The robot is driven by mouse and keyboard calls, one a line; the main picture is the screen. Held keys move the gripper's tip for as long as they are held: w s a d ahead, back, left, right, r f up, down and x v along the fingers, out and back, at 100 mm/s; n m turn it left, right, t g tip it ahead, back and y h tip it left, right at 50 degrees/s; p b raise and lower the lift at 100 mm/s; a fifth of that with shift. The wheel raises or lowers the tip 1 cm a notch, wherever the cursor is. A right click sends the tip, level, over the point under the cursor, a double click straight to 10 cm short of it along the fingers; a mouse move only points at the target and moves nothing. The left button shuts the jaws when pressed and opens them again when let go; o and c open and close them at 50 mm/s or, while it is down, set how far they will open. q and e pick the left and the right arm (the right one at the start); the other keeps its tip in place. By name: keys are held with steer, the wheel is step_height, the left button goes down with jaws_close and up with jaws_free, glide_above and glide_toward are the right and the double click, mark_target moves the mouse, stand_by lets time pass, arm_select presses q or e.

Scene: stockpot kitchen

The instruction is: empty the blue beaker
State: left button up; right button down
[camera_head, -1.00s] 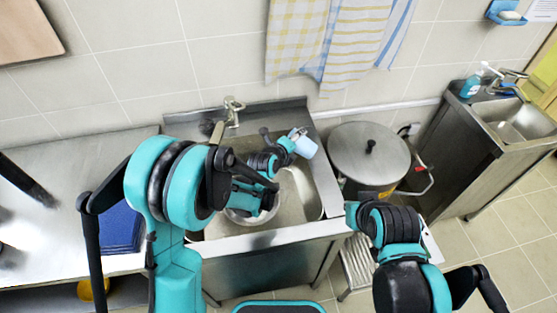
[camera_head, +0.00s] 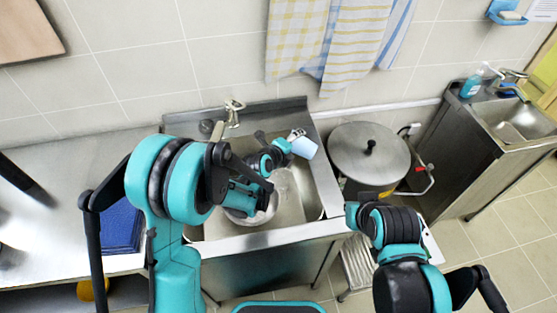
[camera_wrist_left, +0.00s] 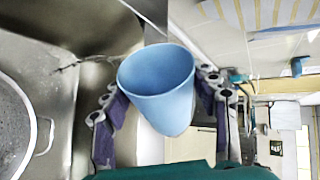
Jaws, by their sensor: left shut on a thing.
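The light blue beaker (camera_head: 304,147) is held above the right rim of the sink (camera_head: 314,205). My left gripper (camera_head: 291,140) is shut on it. In the left wrist view the beaker (camera_wrist_left: 158,88) sits between the two fingers, one on each side of its wall. Its mouth faces partly towards that camera, and the visible inside looks plain blue with no contents showing. Its bottom inside is hard to make out. My right arm shows at the lower right of the head view, but its gripper is not visible.
A round metal vessel (camera_wrist_left: 14,125) with a loop handle is in the sink. A tap (camera_head: 233,110) stands behind the sink. A large lidded stockpot (camera_head: 366,152) stands close to the right. A blue item (camera_head: 122,228) lies on the left counter. Towels hang on the wall.

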arm_select(q)
steer(key=shift+w+a+f+n+h+b, duration=0.3)
steer(key=shift+a+f+n+h, duration=0.2)
steer(key=shift+a+f+h, duration=0.1)
stand_by(0.7)
steer(key=shift+f+n+g+h+b, duration=0.3)
steer(key=shift+f+n+h+b, duration=0.2)
steer(key=shift+b, duration=0.65)
steer(key=shift+a+f+b, duration=0.15)
steer(key=shift+f+b, duration=0.05)
steer(key=shift+b, duration=0.1)
